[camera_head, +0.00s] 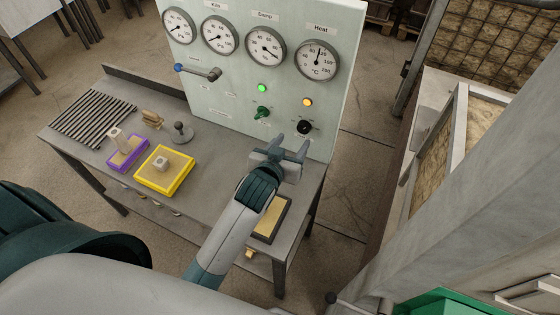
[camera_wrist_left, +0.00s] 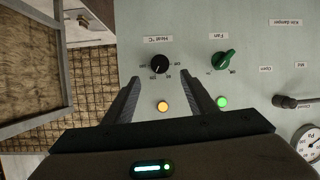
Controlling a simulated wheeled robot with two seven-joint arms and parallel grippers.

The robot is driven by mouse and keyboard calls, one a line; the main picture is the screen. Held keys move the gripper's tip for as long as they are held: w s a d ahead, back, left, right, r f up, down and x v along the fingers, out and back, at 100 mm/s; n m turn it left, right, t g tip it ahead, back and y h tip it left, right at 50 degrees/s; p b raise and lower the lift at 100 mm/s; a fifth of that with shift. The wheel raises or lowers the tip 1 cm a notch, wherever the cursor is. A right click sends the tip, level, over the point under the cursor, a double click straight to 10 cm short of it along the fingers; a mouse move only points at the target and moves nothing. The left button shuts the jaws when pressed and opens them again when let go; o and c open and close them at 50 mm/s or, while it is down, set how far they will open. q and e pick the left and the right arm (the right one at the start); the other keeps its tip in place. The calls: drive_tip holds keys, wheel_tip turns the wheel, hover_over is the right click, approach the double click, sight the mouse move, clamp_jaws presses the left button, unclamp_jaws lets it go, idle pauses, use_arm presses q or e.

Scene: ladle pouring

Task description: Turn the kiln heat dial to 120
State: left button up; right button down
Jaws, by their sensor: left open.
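The heat dial is a black round knob (camera_head: 304,127) low on the right of the pale panel (camera_head: 225,92). In the left wrist view the heat dial (camera_wrist_left: 160,63) sits under a "Heat °C" label, beyond the fingertips and roughly between them. The heat gauge (camera_head: 318,60) is at the panel's upper right, its needle pointing near straight up. My left gripper (camera_head: 281,151) is open and empty, just in front of and below the dial, apart from it. My right gripper is not in view.
A green fan knob (camera_head: 263,112) is left of the dial. A lever with a blue end (camera_head: 198,72) sticks out from the panel. The grey table (camera_head: 110,175) holds a yellow-framed tray (camera_head: 183,185), a purple-framed tray (camera_head: 141,157) and a slatted rack (camera_head: 90,118).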

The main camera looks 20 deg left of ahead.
use_arm(q)
drive_tip(key=b+v, duration=0.2)
drive_tip(key=v, duration=0.7)
drive_tip(key=shift+s+f, duration=0.1)
idle(0.4)
